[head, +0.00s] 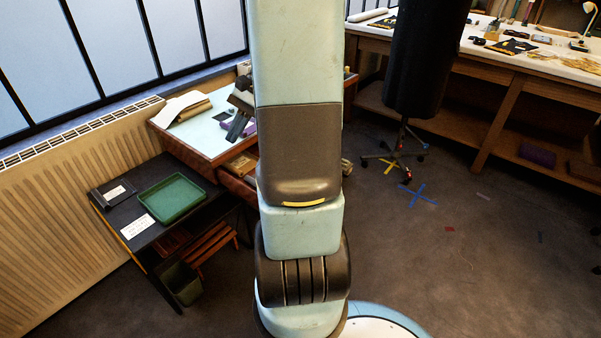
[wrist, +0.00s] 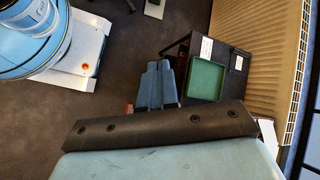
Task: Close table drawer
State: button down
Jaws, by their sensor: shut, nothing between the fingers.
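The work table (head: 193,135) has a pale blue top and reddish-brown wood sides, and stands by the window in the head view. Its drawer (head: 235,184) shows at the near side, left of my arm; it appears pulled out, with light brown contents visible. My arm hides the drawer's right part. In the wrist view, the blue-grey fingers (wrist: 158,84) are together and empty. I cannot make out the drawer there.
A radiator (head: 55,210) lines the wall. A black dress form (head: 425,60) stands right. Open floor (head: 440,270) lies front right.

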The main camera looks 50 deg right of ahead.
jog(key=s+d+f+m+t+y, duration=0.25)
jog(key=d+f+m+t, duration=0.75)
jog(key=d+f, duration=0.65)
jog(key=s+d+f+m+t+h, duration=0.3)
jog(key=s+d+f+m+h, duration=0.15)
jog(key=d+f+m, duration=0.3)
jog(key=s+d+f+m+t+h, duration=0.4)
jog(key=s+d+f+m, duration=0.2)
jog(key=f, duration=0.3)
jog(key=w+a, duration=0.1)
jog(key=w, duration=1.2)
jog(key=shift+w+a+r, duration=0.15)
jog(key=shift+a+r, duration=0.05)
jog(key=shift+a, duration=0.1)
jog(key=shift+h, duration=0.3)
